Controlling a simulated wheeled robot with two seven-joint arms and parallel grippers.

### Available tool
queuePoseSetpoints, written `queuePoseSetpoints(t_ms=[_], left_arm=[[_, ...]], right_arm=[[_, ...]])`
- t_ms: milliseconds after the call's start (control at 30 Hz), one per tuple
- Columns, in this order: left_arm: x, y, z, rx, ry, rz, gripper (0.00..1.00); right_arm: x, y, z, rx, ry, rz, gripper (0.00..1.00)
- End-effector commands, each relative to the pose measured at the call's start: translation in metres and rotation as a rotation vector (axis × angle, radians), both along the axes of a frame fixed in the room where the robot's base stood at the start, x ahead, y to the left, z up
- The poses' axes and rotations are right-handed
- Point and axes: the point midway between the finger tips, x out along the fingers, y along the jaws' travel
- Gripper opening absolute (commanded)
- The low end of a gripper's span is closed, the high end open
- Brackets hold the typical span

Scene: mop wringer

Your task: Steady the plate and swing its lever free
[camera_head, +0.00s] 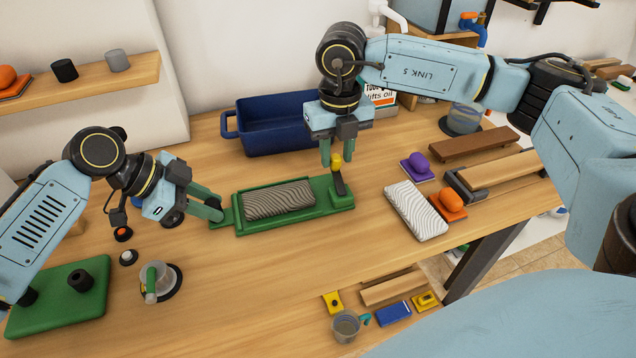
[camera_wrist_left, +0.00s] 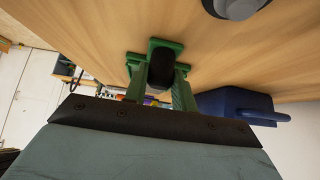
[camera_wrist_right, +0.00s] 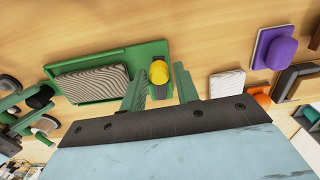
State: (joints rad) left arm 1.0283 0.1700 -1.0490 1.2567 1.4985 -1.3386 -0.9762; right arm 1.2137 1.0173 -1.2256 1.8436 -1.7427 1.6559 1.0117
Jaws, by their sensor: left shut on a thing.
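The green plate (camera_head: 292,228) lies on the wooden table with a grey wavy-patterned pad (camera_head: 279,200) in it. A dark lever (camera_head: 340,185) with a yellow knob (camera_head: 336,160) stands at its right end. The knob also shows in the right wrist view (camera_wrist_right: 159,72). My left gripper (camera_head: 217,213) is at the plate's left end, shut on a black grip (camera_wrist_left: 161,67) there. My right gripper (camera_head: 337,158) points down over the lever. Its fingers are apart, one on each side of the knob, with gaps showing in the right wrist view.
A blue bin (camera_head: 270,130) stands behind the plate. A white wavy-patterned block (camera_head: 416,211), an orange knob (camera_head: 452,201) and a purple knob (camera_head: 419,161) lie to the right. A clear cup (camera_head: 155,280) stands at the front left. The table in front of the plate is clear.

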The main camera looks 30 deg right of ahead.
Motion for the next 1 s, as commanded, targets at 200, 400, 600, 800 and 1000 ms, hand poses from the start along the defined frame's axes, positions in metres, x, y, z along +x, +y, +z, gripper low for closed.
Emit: queuePoseSetpoints(t_ms=[200,400,600,800,1000], left_arm=[[-0.002,0.003,-0.008,0.017,0.007,0.0,0.0],[-0.002,0.003,-0.008,0.015,0.007,-0.001,0.0],[-0.002,0.003,-0.008,0.015,0.007,-0.001,0.0],[-0.002,0.003,-0.008,0.015,0.007,-0.001,0.0],[-0.002,0.003,-0.008,0.015,0.007,-0.001,0.0]], right_arm=[[0.0,0.001,0.0,0.002,0.0,0.004,0.46],[0.001,0.001,0.001,0.003,-0.002,0.006,0.46],[0.001,0.001,0.027,0.003,-0.005,0.007,0.46],[0.0,0.001,0.071,0.003,-0.007,0.006,0.46],[-0.001,0.001,0.106,0.002,-0.005,0.005,0.46]])
